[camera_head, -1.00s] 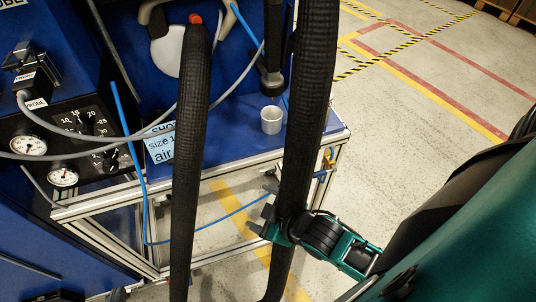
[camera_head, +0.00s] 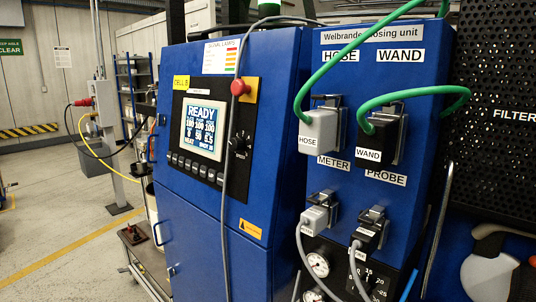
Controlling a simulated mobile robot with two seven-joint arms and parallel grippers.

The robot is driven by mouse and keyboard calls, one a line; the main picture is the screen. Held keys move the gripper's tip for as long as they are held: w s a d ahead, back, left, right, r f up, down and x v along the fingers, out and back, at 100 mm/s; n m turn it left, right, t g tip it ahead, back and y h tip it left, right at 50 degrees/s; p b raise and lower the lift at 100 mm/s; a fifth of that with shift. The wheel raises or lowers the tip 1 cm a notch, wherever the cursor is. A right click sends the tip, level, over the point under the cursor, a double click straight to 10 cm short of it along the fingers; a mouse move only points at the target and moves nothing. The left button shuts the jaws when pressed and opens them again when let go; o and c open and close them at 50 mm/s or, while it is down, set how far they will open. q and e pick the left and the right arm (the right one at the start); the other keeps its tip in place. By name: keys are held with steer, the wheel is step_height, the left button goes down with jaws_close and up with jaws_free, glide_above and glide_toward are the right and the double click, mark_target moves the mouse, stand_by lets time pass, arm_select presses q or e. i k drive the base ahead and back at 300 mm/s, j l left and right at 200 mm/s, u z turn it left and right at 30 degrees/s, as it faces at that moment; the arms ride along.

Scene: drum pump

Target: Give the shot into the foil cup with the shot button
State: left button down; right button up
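The foil cup is not in view now, and I see nothing marked as the shot button. Neither gripper is in view. The blue dosing unit (camera_head: 285,150) fills the middle of the head view. Its screen (camera_head: 203,128) reads READY above rows of figures too small to read surely. A row of small keys (camera_head: 195,168) sits below the screen and a black knob (camera_head: 240,145) beside it. A red mushroom button (camera_head: 240,88) stands on a yellow plate, with a grey cable hanging past it.
The HOSE plug (camera_head: 320,132) and WAND plug (camera_head: 379,142) carry green cables. The METER plug (camera_head: 316,217) and PROBE plug (camera_head: 368,233) carry grey cables. A gauge (camera_head: 318,264) sits lower. A black perforated panel (camera_head: 500,160) is at right. Open floor (camera_head: 50,225) lies left.

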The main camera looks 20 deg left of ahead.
mark_target(203, 169)
steer(key=u, duration=1.25)
